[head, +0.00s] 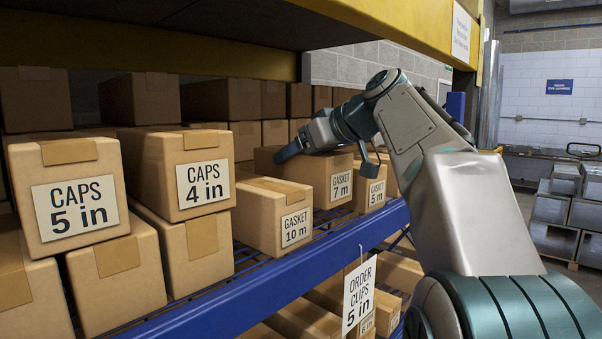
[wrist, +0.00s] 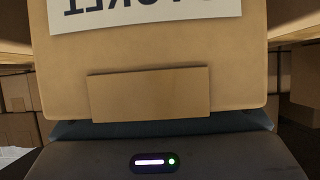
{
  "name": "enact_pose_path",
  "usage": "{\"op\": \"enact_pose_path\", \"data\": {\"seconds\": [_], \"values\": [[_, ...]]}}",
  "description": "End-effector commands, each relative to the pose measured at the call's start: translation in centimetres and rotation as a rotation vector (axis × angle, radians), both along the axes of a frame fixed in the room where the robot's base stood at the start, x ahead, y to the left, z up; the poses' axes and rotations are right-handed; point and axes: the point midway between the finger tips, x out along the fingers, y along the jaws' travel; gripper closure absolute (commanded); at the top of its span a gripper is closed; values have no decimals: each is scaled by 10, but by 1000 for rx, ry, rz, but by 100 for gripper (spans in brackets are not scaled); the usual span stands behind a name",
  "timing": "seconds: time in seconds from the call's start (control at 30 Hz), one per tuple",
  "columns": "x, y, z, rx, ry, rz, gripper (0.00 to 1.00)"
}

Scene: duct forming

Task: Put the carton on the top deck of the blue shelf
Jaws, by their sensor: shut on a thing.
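A brown carton labelled GASKET 7 m (head: 330,178) is on or just above the blue-meshed deck of the blue shelf (head: 290,287), among other cartons. My gripper (head: 290,150) reaches over it from behind and is shut on it. In the wrist view the same carton (wrist: 150,62) fills the middle, with part of its upside-down label and a tape strip showing, right against my gripper (wrist: 160,128). Whether its underside touches the deck is hidden.
A GASKET 10 m carton (head: 272,215) stands close on its left, and a GASKET 5 m carton (head: 372,190) on its right. Stacked CAPS cartons (head: 75,190) fill the left. A yellow beam (head: 400,22) crosses above. A hanging ORDER CLIPS tag (head: 358,295) shows below the deck edge.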

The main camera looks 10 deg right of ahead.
Motion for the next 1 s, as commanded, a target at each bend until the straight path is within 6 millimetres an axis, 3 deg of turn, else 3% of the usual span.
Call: {"op": "enact_pose_path", "data": {"seconds": [0.3, 0.77, 0.8, 0.87, 1.0], "values": [[-1, 0, -31, 0, -1, -1, 62], [-1, 0, -39, -1, -3, 0, 62], [0, 0, -38, -1, 1, 0, 12], [0, 0, -38, -1, 1, 0, 1], [0, 0, -38, -1, 1, 0, 1]]}}
